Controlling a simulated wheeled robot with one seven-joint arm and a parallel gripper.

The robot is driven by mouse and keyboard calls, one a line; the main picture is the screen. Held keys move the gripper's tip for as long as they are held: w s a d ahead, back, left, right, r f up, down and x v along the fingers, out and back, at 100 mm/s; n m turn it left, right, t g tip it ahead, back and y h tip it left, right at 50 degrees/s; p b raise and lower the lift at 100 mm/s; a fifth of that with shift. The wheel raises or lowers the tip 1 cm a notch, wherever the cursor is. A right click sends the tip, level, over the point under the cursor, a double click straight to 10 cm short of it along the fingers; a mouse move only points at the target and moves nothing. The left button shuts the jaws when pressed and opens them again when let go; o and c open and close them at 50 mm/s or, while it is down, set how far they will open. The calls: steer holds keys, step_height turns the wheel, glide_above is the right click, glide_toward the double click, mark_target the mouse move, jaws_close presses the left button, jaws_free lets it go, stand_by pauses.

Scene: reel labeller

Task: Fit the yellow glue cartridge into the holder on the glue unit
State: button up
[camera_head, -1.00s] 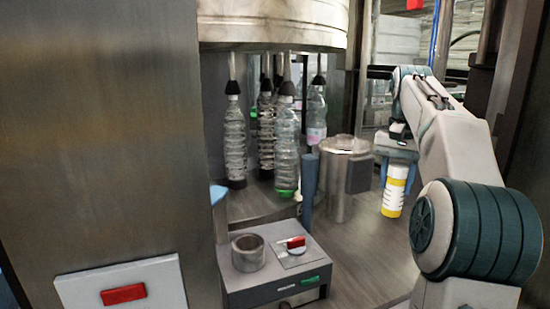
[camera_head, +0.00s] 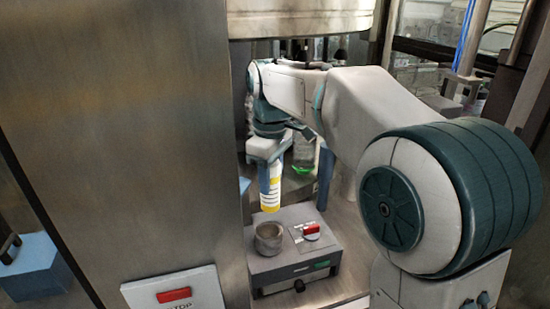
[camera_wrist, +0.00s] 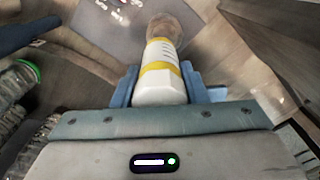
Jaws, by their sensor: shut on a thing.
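My gripper (camera_head: 268,165) is shut on the yellow and white glue cartridge (camera_head: 270,190) and holds it upright. In the head view the cartridge hangs just above the round metal holder (camera_head: 269,238) on the grey glue unit (camera_head: 290,262), apart from it. In the wrist view my gripper's blue fingers (camera_wrist: 160,86) flank the white and yellow cartridge (camera_wrist: 160,65). The holder (camera_wrist: 166,29) shows beyond the cartridge's far end and is partly hidden by it.
The glue unit has a red switch (camera_head: 311,232) beside the holder. A steel panel (camera_head: 120,130) stands close on the left, with a red stop button (camera_head: 174,295) below.

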steer(key=shift+s+a+r+n, duration=0.15)
steer(key=shift+s+a+n, duration=0.1)
steer(key=shift+a+n, duration=0.05)
steer(key=shift+f, duration=2)
steer(key=shift+s+d, duration=0.1)
steer(key=shift+s, duration=0.05)
steer(key=shift+f, duration=0.15)
steer(key=shift+f+b, duration=2.9)
steer(key=shift+f, duration=0.9)
steer(key=o, duration=1.2)
